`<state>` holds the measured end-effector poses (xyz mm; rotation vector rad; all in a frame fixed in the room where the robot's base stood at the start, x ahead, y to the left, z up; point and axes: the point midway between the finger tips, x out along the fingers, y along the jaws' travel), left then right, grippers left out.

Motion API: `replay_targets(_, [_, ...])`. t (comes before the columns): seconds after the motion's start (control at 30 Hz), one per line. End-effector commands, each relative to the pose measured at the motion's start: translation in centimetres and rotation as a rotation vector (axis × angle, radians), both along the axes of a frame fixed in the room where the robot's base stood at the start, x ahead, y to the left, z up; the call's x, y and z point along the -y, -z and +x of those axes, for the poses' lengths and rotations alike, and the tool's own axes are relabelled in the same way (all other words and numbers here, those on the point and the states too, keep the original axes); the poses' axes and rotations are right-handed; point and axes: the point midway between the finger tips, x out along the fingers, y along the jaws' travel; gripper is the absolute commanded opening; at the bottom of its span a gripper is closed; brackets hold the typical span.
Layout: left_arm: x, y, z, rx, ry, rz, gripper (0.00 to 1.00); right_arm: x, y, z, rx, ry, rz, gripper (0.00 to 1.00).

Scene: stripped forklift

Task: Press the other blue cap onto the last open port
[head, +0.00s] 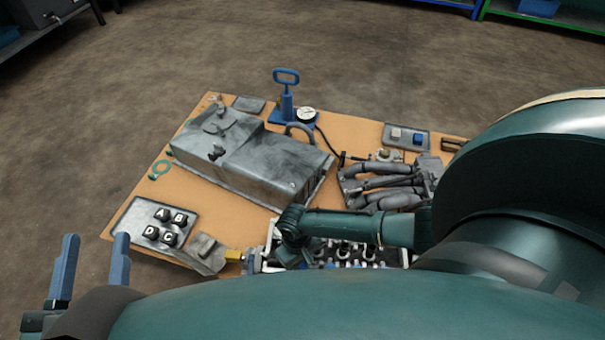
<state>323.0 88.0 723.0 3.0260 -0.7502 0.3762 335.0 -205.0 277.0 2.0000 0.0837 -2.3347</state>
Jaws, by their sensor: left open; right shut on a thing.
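The valve block (345,252) with several light metal fittings lies at the table's front edge, partly hidden by my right arm. Its ports are too small and covered to tell which are open. A small blue piece (418,138) sits on a grey tray at the back right; I cannot tell if it is a cap. My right gripper (287,262) is a dark shape below the teal wrist, over the block's left end. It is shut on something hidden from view. My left gripper (92,262) is open and empty, off the table's front left edge.
A large grey metal housing (250,150) fills the table's middle. Behind it stands a blue hand pump (287,100) with a gauge. A tray with lettered black blocks (165,225) is at front left. Grey curved pipes (385,185) lie right of the housing.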

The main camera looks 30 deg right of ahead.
Motion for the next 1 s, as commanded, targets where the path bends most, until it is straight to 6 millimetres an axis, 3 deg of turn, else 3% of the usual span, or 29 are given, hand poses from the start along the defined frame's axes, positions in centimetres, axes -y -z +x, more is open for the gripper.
replay_targets(0.27, [0.0, 0.0, 0.0, 0.0, 0.0, 0.0, 0.45, 0.0, 0.0, 0.0, 0.0, 0.0, 0.0, 0.03])
replay_targets(0.3, [0.0, 0.0, 0.0, 0.0, 0.0, 0.0, 0.45, 0.0, 0.0, 0.0, 0.0, 0.0, 0.0, 0.27])
replay_targets(0.6, [0.0, 0.0, 0.0, 0.0, 0.0, 0.0, 0.45, 0.0, 0.0, 0.0, 0.0, 0.0, 0.0, 0.5])
replay_targets(0.87, [0.0, 0.2, 0.0, -0.001, -0.003, 0.006, 0.45, 0.0, 0.0, 0.0, 0.0, 0.0, -0.001, 0.5])
replay_targets(1.0, [-0.3, 1.6, 0.0, -0.006, -0.023, 0.042, 0.45, 0.0, 0.0, 0.0, 0.0, 0.0, -0.001, 0.5])
